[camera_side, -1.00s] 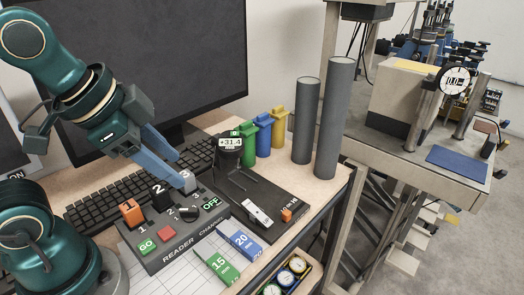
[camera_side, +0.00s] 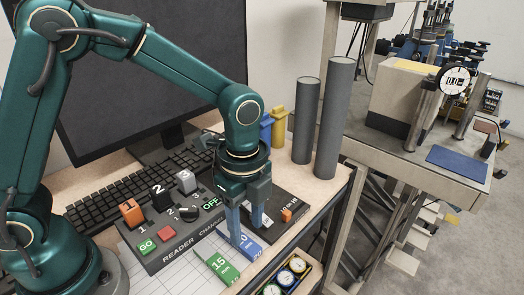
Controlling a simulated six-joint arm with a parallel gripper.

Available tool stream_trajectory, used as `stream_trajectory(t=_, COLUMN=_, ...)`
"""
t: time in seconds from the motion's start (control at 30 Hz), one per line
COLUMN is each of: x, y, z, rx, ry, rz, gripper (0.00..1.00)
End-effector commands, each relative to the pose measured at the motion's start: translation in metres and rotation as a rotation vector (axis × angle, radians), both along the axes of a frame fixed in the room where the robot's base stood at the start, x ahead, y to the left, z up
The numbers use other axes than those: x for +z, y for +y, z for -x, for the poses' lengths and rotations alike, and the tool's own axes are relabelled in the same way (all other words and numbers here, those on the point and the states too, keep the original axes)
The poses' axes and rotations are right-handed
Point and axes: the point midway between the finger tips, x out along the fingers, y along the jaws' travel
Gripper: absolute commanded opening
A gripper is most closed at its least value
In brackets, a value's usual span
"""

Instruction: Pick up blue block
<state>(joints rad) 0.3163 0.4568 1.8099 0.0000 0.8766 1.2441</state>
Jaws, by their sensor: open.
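The blue block (camera_side: 251,248) lies on the white gridded sheet near the table's front edge, and its number is partly covered by my fingers. My gripper (camera_side: 246,234) points down at the block's far end, with its two blue-grey fingers apart and nothing seen held between them. I cannot tell whether the fingertips touch the block or are just above it.
The reader panel (camera_side: 163,255) with switches and buttons lies to the left. Behind my gripper are a dark base with a white switch, yellow (camera_side: 279,125) and blue containers, and two tall grey cylinders (camera_side: 335,120). A tray of gauges (camera_side: 284,275) sits at the front edge.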

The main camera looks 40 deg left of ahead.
Motion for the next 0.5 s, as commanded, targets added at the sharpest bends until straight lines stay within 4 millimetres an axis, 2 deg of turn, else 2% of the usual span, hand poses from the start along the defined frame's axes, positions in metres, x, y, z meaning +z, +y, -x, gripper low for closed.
stream_trajectory(t=0.3, x=-0.038, y=0.000, z=0.001, rx=0.001, ry=0.002, rz=-0.001, gripper=0.50)
stream_trajectory(t=0.5, x=-0.046, y=0.000, z=0.000, rx=0.001, ry=-0.002, rz=0.001, gripper=0.50)
